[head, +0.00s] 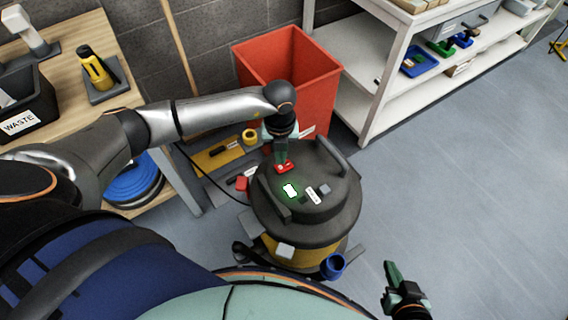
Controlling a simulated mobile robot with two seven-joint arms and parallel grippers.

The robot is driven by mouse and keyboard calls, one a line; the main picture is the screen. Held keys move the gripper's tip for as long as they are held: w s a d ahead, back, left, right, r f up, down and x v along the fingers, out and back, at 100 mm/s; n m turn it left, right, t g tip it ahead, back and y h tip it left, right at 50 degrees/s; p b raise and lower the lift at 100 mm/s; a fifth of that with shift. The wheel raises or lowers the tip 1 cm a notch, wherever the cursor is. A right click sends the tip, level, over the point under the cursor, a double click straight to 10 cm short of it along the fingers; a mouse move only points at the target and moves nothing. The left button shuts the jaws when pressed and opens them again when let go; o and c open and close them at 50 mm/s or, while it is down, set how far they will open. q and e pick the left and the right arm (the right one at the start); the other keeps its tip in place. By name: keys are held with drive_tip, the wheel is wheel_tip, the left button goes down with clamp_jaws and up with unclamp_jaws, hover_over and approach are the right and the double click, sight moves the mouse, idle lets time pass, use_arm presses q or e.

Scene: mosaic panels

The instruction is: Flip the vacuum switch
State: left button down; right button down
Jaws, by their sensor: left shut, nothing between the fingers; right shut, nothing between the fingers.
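The vacuum (262,210) is a round canister with a dark grey lid and a yellow lower body, standing on the floor. A red switch (284,168) sits on its lid towards the back. My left gripper (282,160) is shut and points down at the red switch, its tips at or just above it; I cannot tell whether they touch. The tips hide part of the switch, and its position is unclear. A white patch (290,190) with a green glow around it shows on the lid in front of the switch. My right gripper (392,275) is shut and empty, low over the floor at right.
A red bin (290,75) stands behind the vacuum. A white shelf (385,100) with blue trays is at the back right. A wooden workbench (95,45) is at the left. The grey floor (460,190) at right is clear.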

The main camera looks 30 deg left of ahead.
sight(284, 166)
use_arm(q)
drive_tip(key=shift+f+b, duration=0.3)
drive_tip(key=shift+f, duration=0.15)
drive_tip(key=shift+f, duration=0.3)
drive_tip(key=shift+f+b, duration=0.3)
drive_tip(key=shift+b, duration=0.15)
